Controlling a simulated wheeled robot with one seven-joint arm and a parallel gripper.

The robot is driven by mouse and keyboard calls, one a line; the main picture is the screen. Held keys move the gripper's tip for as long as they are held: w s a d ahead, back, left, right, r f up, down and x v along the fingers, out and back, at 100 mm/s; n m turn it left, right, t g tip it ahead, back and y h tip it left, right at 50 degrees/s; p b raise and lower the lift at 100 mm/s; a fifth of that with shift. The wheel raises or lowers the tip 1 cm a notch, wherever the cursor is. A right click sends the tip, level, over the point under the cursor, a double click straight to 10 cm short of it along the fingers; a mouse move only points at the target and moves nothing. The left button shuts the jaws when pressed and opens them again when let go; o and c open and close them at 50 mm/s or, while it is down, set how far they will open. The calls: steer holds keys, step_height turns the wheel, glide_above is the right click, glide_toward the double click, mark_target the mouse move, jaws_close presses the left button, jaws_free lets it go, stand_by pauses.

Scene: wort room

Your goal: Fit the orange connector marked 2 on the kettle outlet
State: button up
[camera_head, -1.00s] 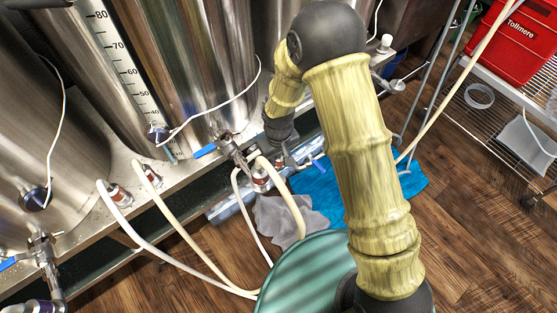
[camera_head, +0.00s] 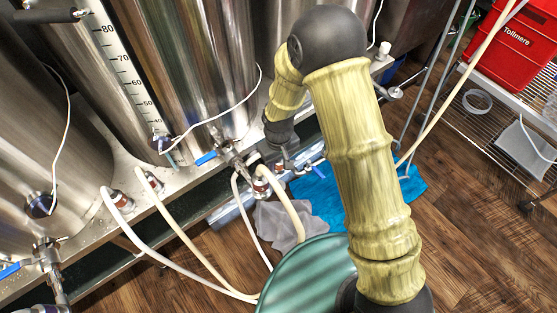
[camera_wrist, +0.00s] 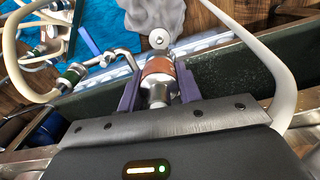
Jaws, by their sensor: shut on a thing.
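My gripper (camera_wrist: 157,90) has purple fingers, shut on both sides of an orange-banded connector (camera_wrist: 160,67). No number is readable on the band. A silver fitting with a round end (camera_wrist: 159,40) sits just beyond the band; I cannot tell whether they are joined. In the head view, the kettle outlet valve (camera_head: 233,160) with a blue handle (camera_head: 206,158) projects from the middle kettle (camera_head: 195,70). My wrist (camera_head: 279,132) is just right of this valve, and the fingers are hardly visible there. A hose end with a reddish band (camera_head: 261,185) is below the valve.
Pale hoses (camera_head: 190,248) loop from the stand to a teal round surface (camera_head: 310,270). A blue cloth (camera_head: 330,195) and a grey cloth (camera_head: 278,222) lie on the floor. A wire rack (camera_head: 500,120) with a red crate (camera_head: 512,45) stands at right. Wood floor between is open.

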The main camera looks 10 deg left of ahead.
steer(key=shift+r+p, duration=1.15)
steer(key=shift+r, duration=0.25)
steer(key=w+d+r+m, duration=0.1)
steer(key=w+d+m, duration=0.2)
steer(key=d, duration=0.5)
steer(key=w+d+r+m, duration=0.1)
steer(key=w+d+m, duration=0.1)
steer(key=d, duration=0.7)
steer(key=w+d+r+m, duration=0.1)
steer(key=w+d+m, duration=0.2)
steer(key=d, duration=0.5)
steer(key=shift+w+d+r+m, duration=0.15)
steer(key=shift+w+d+m, duration=0.2)
steer(key=shift+w, duration=0.4)
